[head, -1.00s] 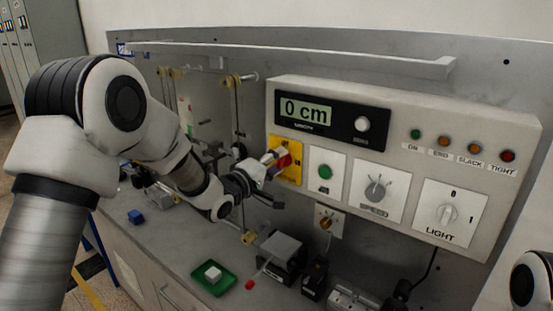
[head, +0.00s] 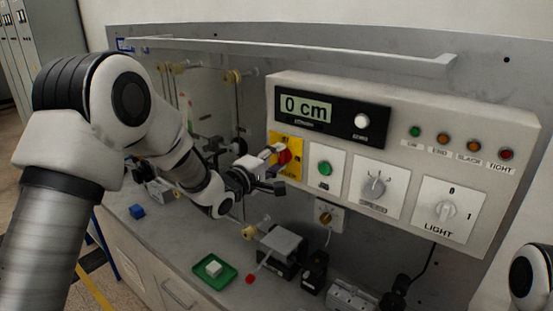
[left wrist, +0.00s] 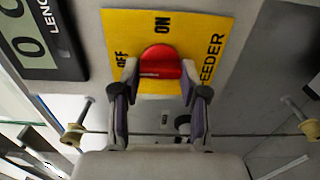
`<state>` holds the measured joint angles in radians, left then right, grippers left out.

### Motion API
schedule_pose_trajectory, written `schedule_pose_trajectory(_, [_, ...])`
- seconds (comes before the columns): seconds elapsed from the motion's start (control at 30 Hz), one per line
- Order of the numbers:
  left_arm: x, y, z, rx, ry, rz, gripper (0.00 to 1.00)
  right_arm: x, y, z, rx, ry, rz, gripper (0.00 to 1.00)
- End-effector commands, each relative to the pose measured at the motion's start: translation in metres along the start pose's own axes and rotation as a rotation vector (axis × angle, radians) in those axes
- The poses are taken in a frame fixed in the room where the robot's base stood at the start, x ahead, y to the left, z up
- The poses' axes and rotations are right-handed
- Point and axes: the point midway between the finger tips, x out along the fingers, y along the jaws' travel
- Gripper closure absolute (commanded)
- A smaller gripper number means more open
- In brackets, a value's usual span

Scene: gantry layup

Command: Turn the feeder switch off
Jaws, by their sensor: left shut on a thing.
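The feeder switch is a red knob (head: 285,157) on a yellow plate (head: 295,172) at the left end of the control panel. In the left wrist view the knob (left wrist: 160,70) sits between the two fingertips, and the yellow plate (left wrist: 211,30) reads OFF, ON and FEEDER. My left gripper (left wrist: 160,75) is shut on the knob, one finger on each side. In the head view my left gripper (head: 273,168) reaches the plate from the left and partly covers it. The knob's exact pointing is hard to tell. My right gripper is out of view.
The control panel (head: 405,135) also carries a 0 cm display (head: 306,110), a green button (head: 324,168), a speed dial (head: 374,187) and a light switch (head: 446,210). Below stand a green tray (head: 229,279), a blue block (head: 137,211) and small devices on the bench.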

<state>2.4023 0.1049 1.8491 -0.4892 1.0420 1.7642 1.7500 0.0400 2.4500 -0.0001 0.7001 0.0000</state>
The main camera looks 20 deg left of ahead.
Motion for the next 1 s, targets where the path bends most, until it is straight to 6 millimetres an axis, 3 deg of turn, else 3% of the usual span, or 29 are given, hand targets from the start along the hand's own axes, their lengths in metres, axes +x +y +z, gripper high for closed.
schedule_pose_trajectory(0.03, [0.000, 0.000, 0.000, -0.002, 0.001, 0.001, 0.46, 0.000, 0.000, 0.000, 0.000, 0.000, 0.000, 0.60])
schedule_pose_trajectory(0.07, [0.000, 0.000, 0.000, -0.002, 0.001, 0.001, 0.35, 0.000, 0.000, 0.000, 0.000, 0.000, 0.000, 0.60])
schedule_pose_trajectory(0.1, [0.000, 0.000, 0.000, -0.001, 0.001, 0.000, 0.31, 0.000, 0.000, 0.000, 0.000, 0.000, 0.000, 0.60])
schedule_pose_trajectory(0.47, [-0.005, 0.000, -0.001, 0.000, 0.001, 0.000, 0.31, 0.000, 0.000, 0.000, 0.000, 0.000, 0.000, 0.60])
schedule_pose_trajectory(0.57, [-0.021, 0.000, -0.001, -0.003, 0.002, -0.001, 0.31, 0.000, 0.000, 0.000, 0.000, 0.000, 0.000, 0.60])
schedule_pose_trajectory(0.83, [-0.089, 0.000, -0.001, -0.007, 0.003, 0.000, 0.31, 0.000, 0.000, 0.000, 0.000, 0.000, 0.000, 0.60])
schedule_pose_trajectory(1.0, [-0.116, 0.000, -0.001, -0.004, 0.002, 0.000, 0.31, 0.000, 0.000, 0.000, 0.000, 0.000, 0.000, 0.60])
